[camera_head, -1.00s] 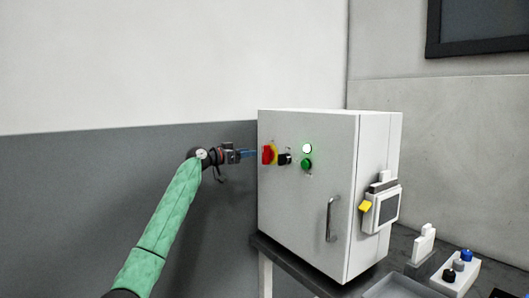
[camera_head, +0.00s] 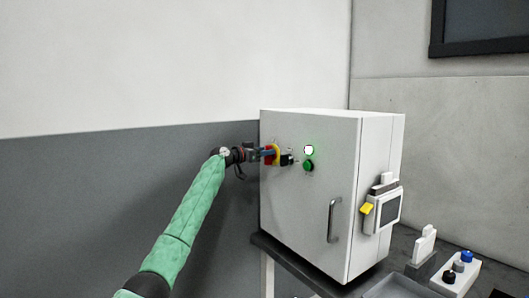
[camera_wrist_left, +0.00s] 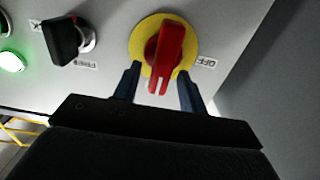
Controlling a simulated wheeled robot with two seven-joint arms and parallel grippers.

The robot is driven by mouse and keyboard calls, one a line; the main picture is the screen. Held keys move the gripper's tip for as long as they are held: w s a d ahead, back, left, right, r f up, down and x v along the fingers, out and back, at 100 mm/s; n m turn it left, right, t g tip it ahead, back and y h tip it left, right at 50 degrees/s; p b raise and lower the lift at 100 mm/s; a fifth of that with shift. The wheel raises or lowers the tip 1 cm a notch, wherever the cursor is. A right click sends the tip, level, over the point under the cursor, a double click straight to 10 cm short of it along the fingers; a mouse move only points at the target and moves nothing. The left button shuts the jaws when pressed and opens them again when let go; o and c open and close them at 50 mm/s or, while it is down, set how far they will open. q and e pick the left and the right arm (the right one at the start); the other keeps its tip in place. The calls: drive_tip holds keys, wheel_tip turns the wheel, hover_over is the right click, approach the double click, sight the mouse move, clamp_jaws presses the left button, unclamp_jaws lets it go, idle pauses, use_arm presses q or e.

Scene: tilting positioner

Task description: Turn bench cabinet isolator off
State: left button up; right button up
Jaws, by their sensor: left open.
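The bench cabinet (camera_head: 305,215) is a white box on a dark bench. Its isolator is a red handle on a yellow disc at the upper left of the front face (camera_head: 275,154). In the left wrist view the red handle (camera_wrist_left: 166,55) is close, its white-marked end pointing toward me, with an OFF label (camera_wrist_left: 207,62) beside the yellow disc. My left gripper (camera_head: 266,155) is open at the isolator. In the left wrist view its blue fingers (camera_wrist_left: 160,90) stand on either side of the handle's near end; contact cannot be told. My right gripper is not in view.
A black selector knob (camera_wrist_left: 66,40) sits beside the isolator. A lit white lamp (camera_head: 309,150) and a green button (camera_head: 308,165) are on the same face. A door handle (camera_head: 335,219) projects lower right. A pendant panel (camera_head: 386,208) hangs on the cabinet's side.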

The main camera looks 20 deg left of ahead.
use_arm(q)
clamp_jaws()
